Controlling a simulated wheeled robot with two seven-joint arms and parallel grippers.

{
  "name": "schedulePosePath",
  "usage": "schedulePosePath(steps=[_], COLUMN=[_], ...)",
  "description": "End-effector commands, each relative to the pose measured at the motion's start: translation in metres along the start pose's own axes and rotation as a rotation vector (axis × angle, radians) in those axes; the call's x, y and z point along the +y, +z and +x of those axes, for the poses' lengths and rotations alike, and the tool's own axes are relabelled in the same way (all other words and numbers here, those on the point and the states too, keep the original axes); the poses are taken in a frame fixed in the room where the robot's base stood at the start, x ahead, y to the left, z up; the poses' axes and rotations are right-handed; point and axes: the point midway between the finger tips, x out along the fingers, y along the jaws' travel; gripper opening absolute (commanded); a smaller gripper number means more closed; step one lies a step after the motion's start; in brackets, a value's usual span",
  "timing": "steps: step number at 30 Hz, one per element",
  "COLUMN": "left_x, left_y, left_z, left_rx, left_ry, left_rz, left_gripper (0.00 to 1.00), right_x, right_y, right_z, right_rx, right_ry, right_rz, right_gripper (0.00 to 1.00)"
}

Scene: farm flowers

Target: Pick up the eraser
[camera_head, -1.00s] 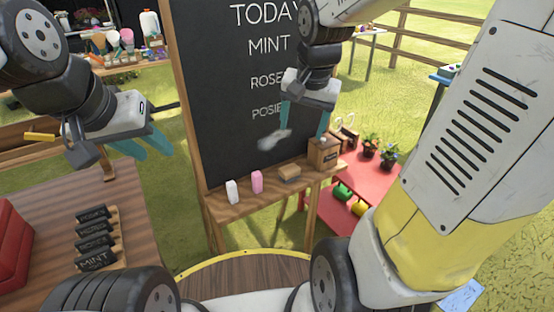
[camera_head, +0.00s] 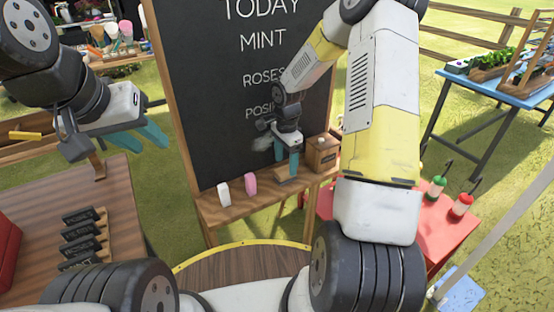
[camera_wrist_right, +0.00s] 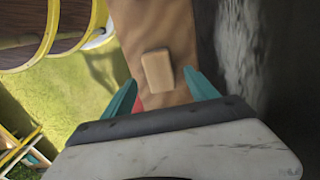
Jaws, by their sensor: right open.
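The eraser, a small tan block (camera_head: 286,180), lies on the wooden ledge of the chalkboard. It also shows in the right wrist view (camera_wrist_right: 157,69), flat on the ledge. My right gripper (camera_head: 287,155) is open and points down just above the eraser, partly hiding it in the head view. In the right wrist view its teal fingertips (camera_wrist_right: 161,88) are spread, and the block shows between and just beyond them. My left gripper (camera_head: 140,140) hangs at the left over the wooden table's edge, with its teal fingers apart and nothing between them.
A white chalk piece (camera_head: 223,194) and a pink one (camera_head: 250,185) stand on the ledge (camera_head: 240,208) left of the eraser. A wooden box (camera_head: 322,154) stands close on its right. The chalkboard (camera_head: 215,110) rises directly behind. A red table (camera_head: 440,225) is at the right.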

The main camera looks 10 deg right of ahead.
Motion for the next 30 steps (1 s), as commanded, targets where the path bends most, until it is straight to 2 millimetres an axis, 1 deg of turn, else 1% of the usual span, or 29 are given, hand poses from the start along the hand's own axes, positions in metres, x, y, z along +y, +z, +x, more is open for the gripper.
schedulePosePath(steps=[3, 7, 11, 17, 18, 20, 21, 23, 24, 26, 27, 30], left_x=[0.0, 0.0, 0.0, 0.0, 0.0, 0.0, 0.0, 0.0, 0.0, 0.0, 0.0, 0.0], left_y=[0.0, 0.0, 0.0, 0.0, 0.0, 0.0, 0.0, 0.0, 0.0, 0.0, 0.0, 0.0], left_z=[0.0, 0.0, 0.0, 0.0, 0.0, 0.0, 0.0, 0.0, 0.0, 0.0, 0.0, 0.0], left_rx=[0.0, 0.0, 0.0, 0.0, 0.0, 0.0, 0.0, 0.0, 0.0, 0.0, 0.0, 0.0], left_ry=[0.0, 0.0, 0.0, 0.0, 0.0, 0.0, 0.0, 0.0, 0.0, 0.0, 0.0, 0.0], left_rz=[0.0, 0.0, 0.0, 0.0, 0.0, 0.0, 0.0, 0.0, 0.0, 0.0, 0.0, 0.0], left_gripper=[0.36, 0.36, 0.36, 0.36, 0.36, 0.36, 0.36, 0.36, 0.36, 0.36, 0.36, 0.36], right_x=[0.001, 0.001, 0.0, 0.0, 0.0, 0.0, 0.0, 0.0, 0.0, 0.0, 0.0, 0.0], right_y=[0.001, 0.001, 0.001, 0.001, 0.001, 0.001, 0.001, 0.001, 0.001, 0.001, 0.001, 0.001], right_z=[0.02, 0.037, 0.044, 0.044, 0.044, 0.044, 0.044, 0.044, 0.044, 0.044, 0.044, 0.044], right_rx=[-0.004, -0.002, -0.001, 0.0, 0.0, 0.0, 0.0, 0.0, 0.0, 0.0, 0.0, 0.0], right_ry=[0.004, 0.002, 0.0, -0.001, -0.001, -0.001, -0.001, -0.001, -0.001, -0.001, -0.001, -0.001], right_rz=[-0.001, -0.001, -0.001, -0.001, -0.001, -0.001, -0.001, -0.001, -0.001, -0.001, -0.001, -0.002], right_gripper=[0.67, 0.67, 0.67, 0.67, 0.59, 0.48, 0.4, 0.28, 0.2, 0.08, 0.01, 0.01])
